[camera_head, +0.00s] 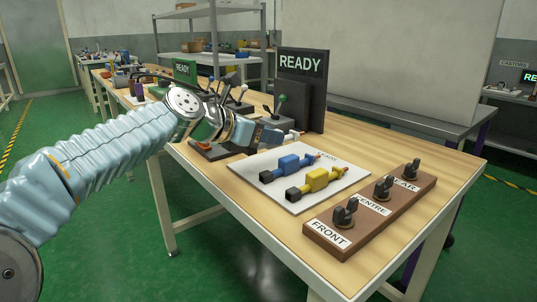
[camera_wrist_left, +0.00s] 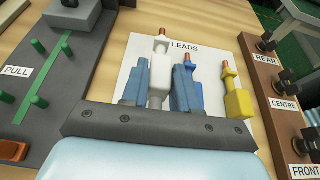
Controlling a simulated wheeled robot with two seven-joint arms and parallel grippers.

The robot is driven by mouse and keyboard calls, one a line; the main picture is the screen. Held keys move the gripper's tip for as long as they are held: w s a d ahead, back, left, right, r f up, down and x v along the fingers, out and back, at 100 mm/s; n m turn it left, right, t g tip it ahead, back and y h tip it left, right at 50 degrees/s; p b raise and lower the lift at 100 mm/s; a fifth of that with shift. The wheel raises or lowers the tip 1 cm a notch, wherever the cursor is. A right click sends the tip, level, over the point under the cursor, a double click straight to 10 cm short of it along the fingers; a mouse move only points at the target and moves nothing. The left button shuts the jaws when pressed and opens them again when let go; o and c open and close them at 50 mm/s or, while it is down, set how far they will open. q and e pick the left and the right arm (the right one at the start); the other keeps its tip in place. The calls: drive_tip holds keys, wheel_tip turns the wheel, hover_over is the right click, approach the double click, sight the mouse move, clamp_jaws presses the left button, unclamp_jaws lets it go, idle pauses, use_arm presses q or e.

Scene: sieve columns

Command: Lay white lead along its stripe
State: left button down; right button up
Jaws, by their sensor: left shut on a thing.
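My left gripper (camera_head: 283,136) is shut on the white lead (camera_wrist_left: 159,68), which sits between its two blue fingers in the left wrist view. The white lead has an orange tip pointing away from the wrist. In the head view only its end (camera_head: 295,133) shows past the fingers; the gripper hides the rest. The gripper is over the far left part of the white LEADS sheet (camera_head: 294,207), beside the blue lead (camera_head: 287,167). I cannot tell the height of the held lead above the sheet. No white stripe can be made out. My right gripper is not in view.
A yellow lead (camera_head: 318,180) lies on the sheet. A brown board (camera_head: 370,217) with black clips marked FRONT, CENTRE and REAR stands at right. A grey fixture with green pegs (camera_wrist_left: 39,102) and a PULL label is at left. A READY screen (camera_head: 301,63) stands behind.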

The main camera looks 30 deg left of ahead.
sight(268, 149)
use_arm(q)
drive_tip(key=f, duration=0.1)
drive_tip(key=f+b, duration=0.2)
drive_tip(key=f, duration=0.1)
drive_tip(key=shift+w+a, duration=0.1)
drive_tip(key=shift+w, duration=0.25)
drive_tip(key=shift+r, duration=0.1)
drive_tip(key=c, duration=1.3)
unclamp_jaws()
drive_tip(key=o, duration=0.5)
drive_tip(key=shift+c, duration=0.2)
